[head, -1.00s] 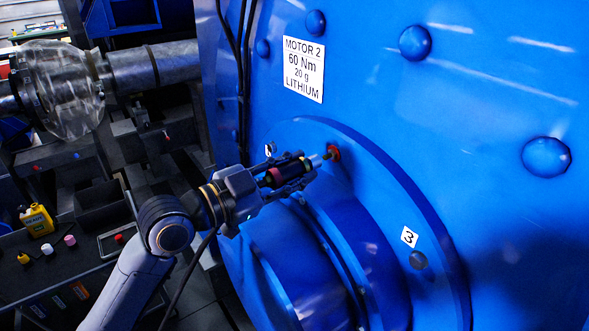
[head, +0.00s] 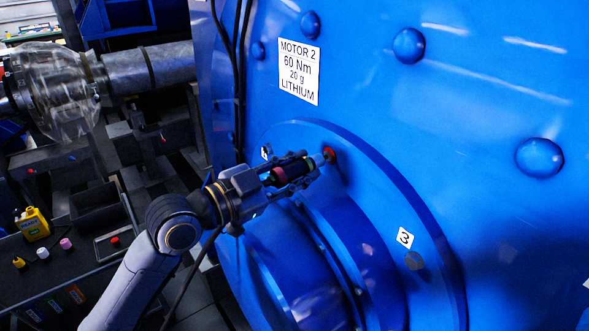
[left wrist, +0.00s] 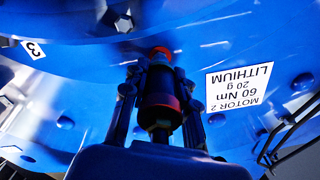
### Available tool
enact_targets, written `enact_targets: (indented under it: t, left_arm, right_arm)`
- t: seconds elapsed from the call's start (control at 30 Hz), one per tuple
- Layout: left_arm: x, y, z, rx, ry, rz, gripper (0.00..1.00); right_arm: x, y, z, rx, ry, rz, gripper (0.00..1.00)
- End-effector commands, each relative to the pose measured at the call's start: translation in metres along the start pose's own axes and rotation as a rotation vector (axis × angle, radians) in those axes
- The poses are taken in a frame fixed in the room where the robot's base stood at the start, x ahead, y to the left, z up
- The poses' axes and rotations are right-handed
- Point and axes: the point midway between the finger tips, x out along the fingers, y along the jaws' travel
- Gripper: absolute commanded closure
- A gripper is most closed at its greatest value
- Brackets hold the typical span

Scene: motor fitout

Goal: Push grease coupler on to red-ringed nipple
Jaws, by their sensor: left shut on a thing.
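My left gripper (head: 292,172) is shut on the grease coupler (head: 280,175), a dark cylinder with a reddish band. The coupler (left wrist: 160,100) also shows in the left wrist view between the fingers, with a red-orange band. Its front end points at the red-ringed nipple (head: 329,154) on the blue motor's round flange. In the left wrist view the red ring (left wrist: 160,52) sits right at the coupler's tip. The tip hides the nipple, so I cannot tell whether it is seated. My right gripper is not in view.
The blue motor housing (head: 470,90) fills the right side, with a white label (head: 298,72) reading MOTOR 2, 60 Nm, 20 g, LITHIUM. A dark bench with a yellow bottle (head: 33,224) stands at left.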

Motion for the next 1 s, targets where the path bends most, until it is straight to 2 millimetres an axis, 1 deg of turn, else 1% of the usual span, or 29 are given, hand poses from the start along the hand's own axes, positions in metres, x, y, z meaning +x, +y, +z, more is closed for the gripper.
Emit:
enact_targets:
  t: [0.7, 0.73, 0.83, 1.0]
  left_arm:
    - [0.017, -0.001, -0.001, 0.001, 0.002, -0.002, 1.0]
    - [0.017, -0.001, -0.001, 0.001, 0.001, -0.002, 0.66]
    - [0.017, -0.001, -0.001, 0.001, 0.001, -0.002, 0.45]
    - [0.017, 0.0, 0.0, 0.001, 0.001, -0.001, 0.45]
  right_arm:
    - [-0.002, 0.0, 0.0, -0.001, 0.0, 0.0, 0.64]
    - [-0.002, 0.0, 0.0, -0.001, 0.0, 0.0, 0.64]
    - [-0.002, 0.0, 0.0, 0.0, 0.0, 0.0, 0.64]
    - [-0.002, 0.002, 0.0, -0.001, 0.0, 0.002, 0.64]
